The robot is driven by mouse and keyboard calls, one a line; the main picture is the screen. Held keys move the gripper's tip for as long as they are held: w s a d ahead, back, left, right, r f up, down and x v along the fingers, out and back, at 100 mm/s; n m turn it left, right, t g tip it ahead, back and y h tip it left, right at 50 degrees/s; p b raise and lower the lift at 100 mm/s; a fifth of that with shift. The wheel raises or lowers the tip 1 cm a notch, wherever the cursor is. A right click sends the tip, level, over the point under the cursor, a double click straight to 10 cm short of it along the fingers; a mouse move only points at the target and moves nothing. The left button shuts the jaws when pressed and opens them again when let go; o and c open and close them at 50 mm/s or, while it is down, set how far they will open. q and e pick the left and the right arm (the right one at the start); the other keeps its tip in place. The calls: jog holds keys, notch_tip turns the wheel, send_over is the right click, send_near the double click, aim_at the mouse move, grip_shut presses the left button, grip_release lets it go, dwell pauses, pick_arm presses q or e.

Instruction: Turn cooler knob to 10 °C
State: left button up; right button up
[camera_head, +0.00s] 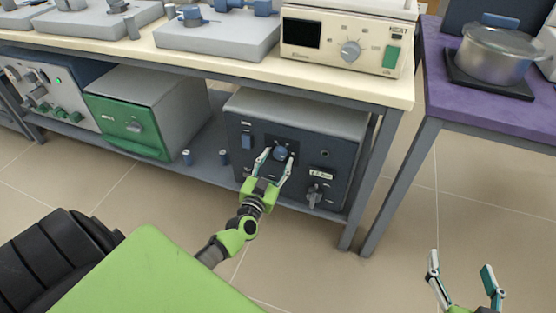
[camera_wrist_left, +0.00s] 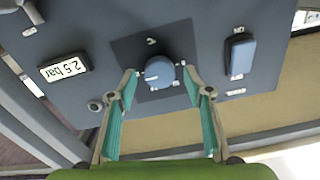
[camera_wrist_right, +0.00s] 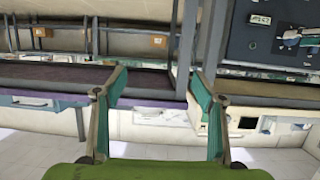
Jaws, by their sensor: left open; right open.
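The cooler (camera_head: 240,105) is a grey box with a dark blue front on the lower shelf. Its round blue knob (camera_head: 281,153) sits on a darker square panel and shows large in the left wrist view (camera_wrist_left: 160,71). My left gripper (camera_head: 276,158) is open, with one fingertip on each side of the knob; in the left wrist view a gap shows beside the left fingertip, and contact at the right one is unclear. The knob's pointer and scale marks are too small to read. My right gripper (camera_head: 460,262) is open and empty over the floor at the lower right.
The cooler front also has a "2.5 bar" display (camera_wrist_left: 64,68), a blue switch (camera_wrist_left: 240,57) and a valve handle (camera_head: 314,195). A green-fronted box (camera_head: 125,125) stands left on the shelf. A table leg (camera_head: 372,180) is right of the cooler. A purple table (camera_head: 470,100) holds a pot.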

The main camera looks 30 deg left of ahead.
pick_arm(q)
jog(key=shift+x, duration=0.75)
pick_arm(e)
jog(key=shift+w+a+r+t+y, duration=0.15)
jog(key=shift+w+r+t, duration=0.15)
jog(key=shift+r, duration=0.35)
jog(key=shift+w+a+r+t+y, duration=0.15)
jog(key=shift+r+t, duration=0.25)
jog(key=shift+r, duration=0.2)
pick_arm(q)
jog(key=c, duration=1.1)
